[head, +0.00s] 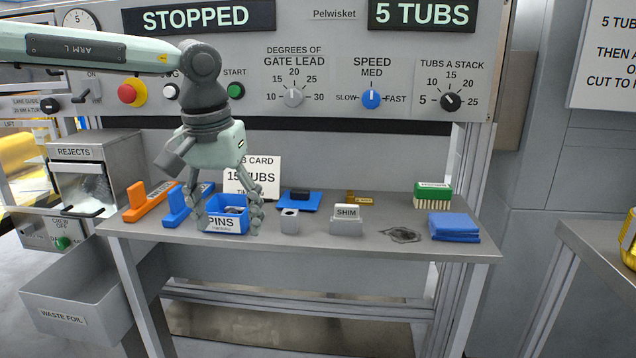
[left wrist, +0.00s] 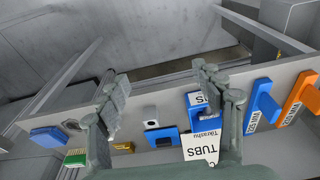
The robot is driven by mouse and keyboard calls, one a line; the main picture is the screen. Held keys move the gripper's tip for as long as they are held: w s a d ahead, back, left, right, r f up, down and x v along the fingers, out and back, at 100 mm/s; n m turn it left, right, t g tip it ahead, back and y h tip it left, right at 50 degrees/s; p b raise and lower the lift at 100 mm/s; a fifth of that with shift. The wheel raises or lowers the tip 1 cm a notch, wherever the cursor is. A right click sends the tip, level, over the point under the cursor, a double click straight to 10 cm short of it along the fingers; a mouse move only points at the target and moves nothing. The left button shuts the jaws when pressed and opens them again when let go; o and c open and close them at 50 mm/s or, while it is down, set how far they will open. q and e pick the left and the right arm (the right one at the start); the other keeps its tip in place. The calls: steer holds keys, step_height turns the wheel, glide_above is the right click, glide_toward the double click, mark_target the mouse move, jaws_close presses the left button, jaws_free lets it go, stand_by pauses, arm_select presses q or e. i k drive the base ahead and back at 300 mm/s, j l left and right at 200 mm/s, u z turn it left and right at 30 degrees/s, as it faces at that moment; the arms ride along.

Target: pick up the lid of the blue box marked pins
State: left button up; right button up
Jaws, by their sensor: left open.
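The blue box marked PINS (head: 226,226) stands on the grey shelf, its top open with dark contents inside. A flat blue piece with a black block on top (head: 290,206), which looks like its lid, lies on the shelf right of the box. In the left wrist view this lid (left wrist: 153,132) lies beyond the gap between the fingers. My left gripper (head: 228,229) is open and points down, its fingers in front of either side of the box in the head view. In the left wrist view the box is partly hidden behind one finger. My right gripper is not in view.
Orange (head: 150,203) and blue (head: 178,209) handled tools lie left of the box. A card (head: 252,176) stands behind. A green brush (head: 433,195) and blue cloth (head: 455,228) lie at the right.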

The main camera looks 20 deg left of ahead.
mark_target(302, 200)
steer(key=i, duration=1)
